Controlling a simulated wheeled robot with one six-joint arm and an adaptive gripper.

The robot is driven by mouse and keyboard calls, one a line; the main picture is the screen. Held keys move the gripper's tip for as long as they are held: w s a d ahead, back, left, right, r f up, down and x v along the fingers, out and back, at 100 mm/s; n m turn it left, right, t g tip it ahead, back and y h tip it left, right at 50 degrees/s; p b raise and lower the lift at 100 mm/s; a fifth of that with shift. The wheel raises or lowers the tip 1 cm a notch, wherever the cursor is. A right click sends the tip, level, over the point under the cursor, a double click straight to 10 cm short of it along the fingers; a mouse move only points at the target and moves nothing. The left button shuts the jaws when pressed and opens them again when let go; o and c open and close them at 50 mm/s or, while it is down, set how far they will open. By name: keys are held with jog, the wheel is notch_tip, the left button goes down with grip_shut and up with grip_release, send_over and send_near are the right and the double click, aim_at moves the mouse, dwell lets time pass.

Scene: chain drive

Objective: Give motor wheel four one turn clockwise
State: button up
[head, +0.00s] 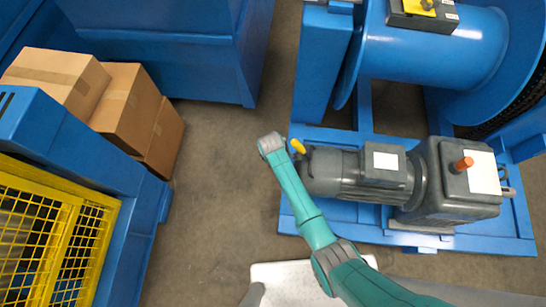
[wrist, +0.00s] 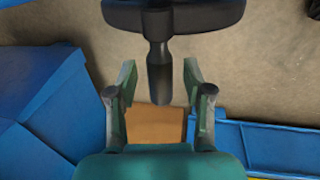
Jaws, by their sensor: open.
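My gripper (wrist: 159,70) is open in the wrist view, with one finger on each side. A dark peg (wrist: 160,75) hangs between the fingers, with a gap on both sides. It joins a wide dark rounded part (wrist: 205,15) at the top edge, which is cut off. I cannot tell for sure that this is the motor wheel. In the head view a grey motor (head: 345,178) lies on a blue frame. A small yellow handle (head: 298,146) shows at its left end, just right of my arm's end. The fingers are hidden there, and no wheel number is readable.
Cardboard boxes (head: 125,95) and a yellow mesh guard (head: 70,235) stand at the left. A grey gearbox (head: 455,185) and a large blue drum (head: 440,50) are at the right. Bare floor (head: 215,190) lies left of the motor frame.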

jog(key=shift+c, duration=0.3)
grip_shut()
jog(key=shift+s, duration=0.1)
